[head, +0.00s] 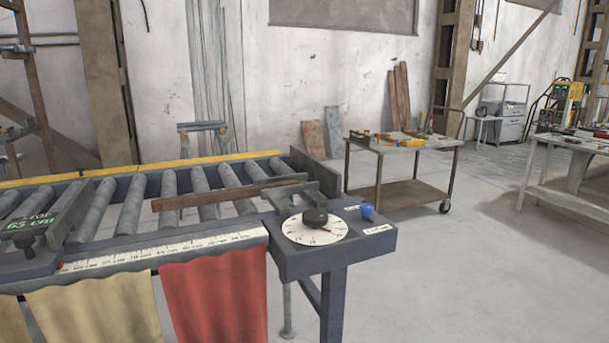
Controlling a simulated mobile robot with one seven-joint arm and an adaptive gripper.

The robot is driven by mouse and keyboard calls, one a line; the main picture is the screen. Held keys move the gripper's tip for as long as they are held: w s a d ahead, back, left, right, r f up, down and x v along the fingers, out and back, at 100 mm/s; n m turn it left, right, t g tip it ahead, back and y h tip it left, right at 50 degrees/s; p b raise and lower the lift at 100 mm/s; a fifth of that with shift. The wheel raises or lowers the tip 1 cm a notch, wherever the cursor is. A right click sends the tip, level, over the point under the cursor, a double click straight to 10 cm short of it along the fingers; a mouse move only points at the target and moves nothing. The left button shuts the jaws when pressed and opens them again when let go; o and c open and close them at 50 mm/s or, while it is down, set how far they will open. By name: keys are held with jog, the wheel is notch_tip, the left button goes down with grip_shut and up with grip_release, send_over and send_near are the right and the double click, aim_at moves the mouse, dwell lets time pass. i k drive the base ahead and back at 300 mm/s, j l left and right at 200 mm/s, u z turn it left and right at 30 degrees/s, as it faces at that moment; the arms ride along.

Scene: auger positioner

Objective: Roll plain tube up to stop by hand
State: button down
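A long brown, rusty bar (225,191) lies across several rollers of the roller table (140,243). It may be the tube; I cannot tell whether it is hollow. Its right end is close to a grey bracket (290,193) near the table's right end; I cannot tell whether they touch. An upright dark plate (315,173) stands at that end and may be the stop. A grey block with a green readout (42,223) sits over the rollers at the left. My gripper is not in view.
A white dial with a black knob (315,217) and a blue knob (367,211) are on the table's front right corner. Yellow and red curtains (215,295) hang below a scale.

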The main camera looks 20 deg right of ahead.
aim_at(180, 202)
jog(key=i+l+z, duration=0.1)
jog(key=l, duration=0.3)
jog(key=i+l, duration=0.15)
jog(key=l, duration=0.25)
jog(key=i+l+z, duration=0.15)
jog(key=l, duration=0.25)
jog(key=i+l, duration=0.15)
jog(key=l, duration=0.25)
jog(key=i+l+z, duration=0.15)
jog(key=l, duration=0.2)
jog(key=i, duration=1)
